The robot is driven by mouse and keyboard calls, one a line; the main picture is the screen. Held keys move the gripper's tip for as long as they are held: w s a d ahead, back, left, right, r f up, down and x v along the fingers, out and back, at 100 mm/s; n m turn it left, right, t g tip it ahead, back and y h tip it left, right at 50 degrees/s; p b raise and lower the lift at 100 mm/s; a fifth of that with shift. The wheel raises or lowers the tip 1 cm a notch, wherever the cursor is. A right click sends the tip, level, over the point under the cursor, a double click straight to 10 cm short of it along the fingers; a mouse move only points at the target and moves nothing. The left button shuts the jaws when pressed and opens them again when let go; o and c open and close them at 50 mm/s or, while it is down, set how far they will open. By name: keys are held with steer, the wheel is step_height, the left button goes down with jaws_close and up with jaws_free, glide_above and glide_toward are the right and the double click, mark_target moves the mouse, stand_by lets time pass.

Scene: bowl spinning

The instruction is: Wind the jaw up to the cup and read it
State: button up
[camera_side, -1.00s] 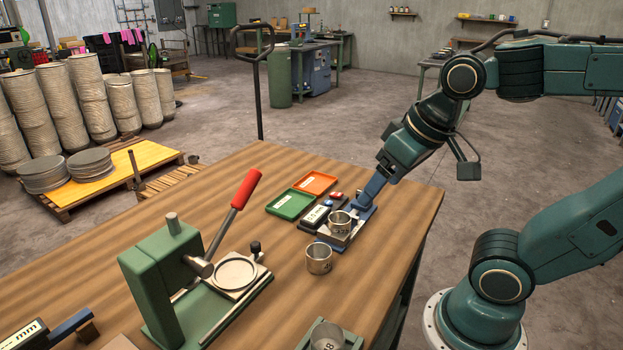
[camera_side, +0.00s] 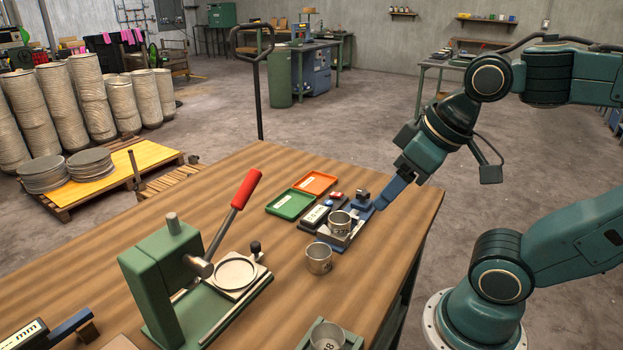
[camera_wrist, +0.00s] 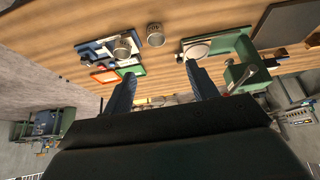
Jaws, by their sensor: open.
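A steel cup (camera_side: 340,222) sits upright in the blue and grey measuring gauge (camera_side: 357,228) near the table's right edge. My gripper (camera_side: 390,198) is just right of the gauge, apart from the cup. In the wrist view its two blue fingers (camera_wrist: 157,84) are spread with nothing between them, and the cup (camera_wrist: 122,48) shows up left.
A second cup (camera_side: 318,258) stands in front of the gauge, and another (camera_side: 327,338) is in a green holder at the front edge. A green tray (camera_side: 289,204) and orange tray (camera_side: 315,183) lie behind. A green press (camera_side: 160,285) with red-handled lever stands left.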

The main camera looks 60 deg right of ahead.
steer(key=w+d+r+n+g, duration=0.2)
steer(key=w+d+n, duration=0.1)
steer(key=w+d, duration=0.35)
steer(key=n+g, duration=0.4)
steer(key=n, duration=0.4)
glide_above(363, 192)
step_height(363, 192, down, 8)
steer(key=r, duration=0.1)
steer(key=shift+f, duration=0.25)
step_height(363, 192, down, 14)
steer(key=shift+r, duration=0.1)
steer(key=shift+c, duration=0.5)
steer(key=c, duration=0.9)
